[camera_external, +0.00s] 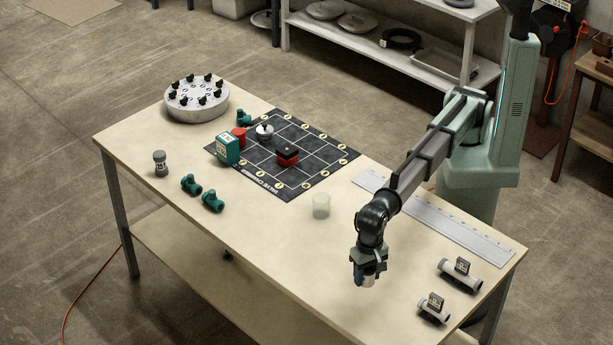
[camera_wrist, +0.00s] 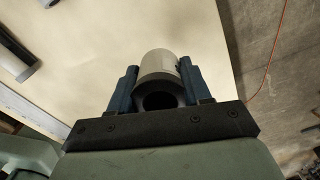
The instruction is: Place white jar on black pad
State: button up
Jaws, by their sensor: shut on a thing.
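My gripper (camera_external: 367,278) hangs over the front right part of the table, shut on a pale grey-white cylinder with a dark ringed opening. In the wrist view the cylinder (camera_wrist: 160,63) sits between the two blue fingers, its open dark end towards the camera. In the outside view it is mostly hidden by the fingers. A whitish, translucent jar (camera_external: 321,206) stands upright on the table, left of my gripper and apart from it. I cannot tell which of the two is the white jar. The black pad (camera_external: 326,150) with a white grid lies farther back.
On the pad are a red-and-black block (camera_external: 287,155) and a silver-and-black part (camera_external: 264,132). A green box (camera_external: 228,149) and red cylinder (camera_external: 239,136) stand at its left edge. Two tagged pipes (camera_external: 461,274) lie right of my gripper. A long ruler (camera_external: 440,219) lies along the back edge.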

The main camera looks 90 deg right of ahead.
jog(key=w+d+r+m, duration=0.2)
jog(key=w+d+m, duration=0.2)
jog(key=w+d, duration=1.45)
jog(key=w+d+r+m, duration=0.1)
jog(key=w+d, duration=0.6)
jog(key=d, duration=0.3)
jog(key=w+d+r+m, duration=0.1)
jog(key=w+d+m, duration=0.1)
jog(key=w+d, duration=0.55)
jog(key=d+r+m, duration=0.2)
jog(key=d, duration=1.3)
jog(key=m, duration=0.5)
send_over(287, 149)
jog(key=shift+f, duration=0.65)
jog(key=shift+d+f, duration=0.1)
jog(key=shift+f, duration=4.35)
